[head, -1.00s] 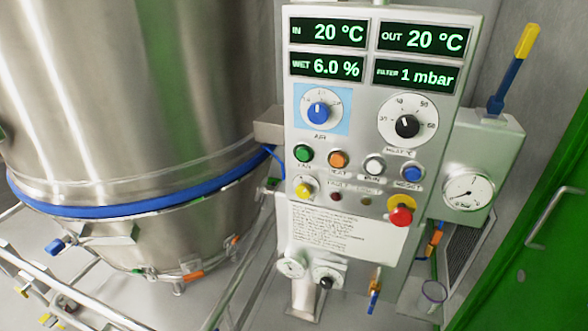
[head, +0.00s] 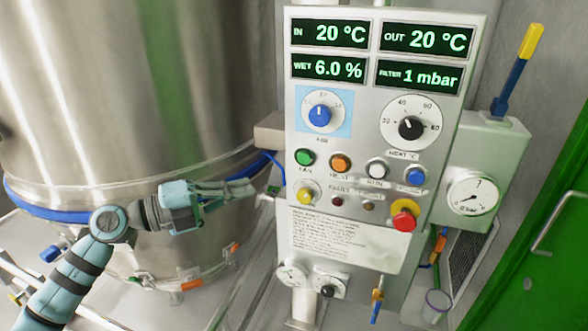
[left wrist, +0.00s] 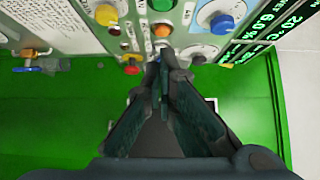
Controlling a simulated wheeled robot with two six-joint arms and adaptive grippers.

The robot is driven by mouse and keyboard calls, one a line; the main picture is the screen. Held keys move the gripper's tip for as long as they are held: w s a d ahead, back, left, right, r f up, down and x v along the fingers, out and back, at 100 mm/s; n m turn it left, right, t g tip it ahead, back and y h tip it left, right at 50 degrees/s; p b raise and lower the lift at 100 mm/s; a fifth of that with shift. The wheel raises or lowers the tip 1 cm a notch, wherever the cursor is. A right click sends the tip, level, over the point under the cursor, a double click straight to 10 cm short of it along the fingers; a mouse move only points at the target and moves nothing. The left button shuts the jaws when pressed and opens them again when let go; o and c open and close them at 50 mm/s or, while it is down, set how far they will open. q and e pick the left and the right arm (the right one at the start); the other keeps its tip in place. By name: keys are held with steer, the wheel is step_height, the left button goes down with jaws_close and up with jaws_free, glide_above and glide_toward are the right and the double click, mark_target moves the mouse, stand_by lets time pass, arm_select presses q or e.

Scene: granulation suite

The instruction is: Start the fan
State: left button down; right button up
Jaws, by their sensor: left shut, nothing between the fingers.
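The green FAN button (head: 305,157) is on the left of the button row on the upright control panel (head: 345,240). It also shows, cut by the top edge, in the left wrist view (left wrist: 163,4). My left gripper (head: 252,187) is shut and empty. In the head view it lies left of and a little below the green button, in front of the steel vessel, pointing right at the panel. In the left wrist view its closed fingertips (left wrist: 160,62) lie below the orange HEAT button (left wrist: 162,30). My right gripper is not in view.
Beside FAN are the orange, white RUN (head: 377,168) and blue buttons. The yellow knob (head: 307,193) sits just below FAN, the blue AIR knob (head: 320,116) above. A red mushroom button (head: 404,220) is lower right. The steel vessel (head: 130,90) stands left.

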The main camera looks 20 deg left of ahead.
mark_target(304, 158)
arm_select(q)
steer(key=x, duration=0.4)
steer(key=w+a+p+x, duration=0.1)
steer(key=x, duration=0.3)
steer(key=w+a+p+x, duration=0.1)
steer(key=x, duration=0.3)
steer(key=shift+w+d, duration=0.35)
steer(key=shift+a, duration=0.1)
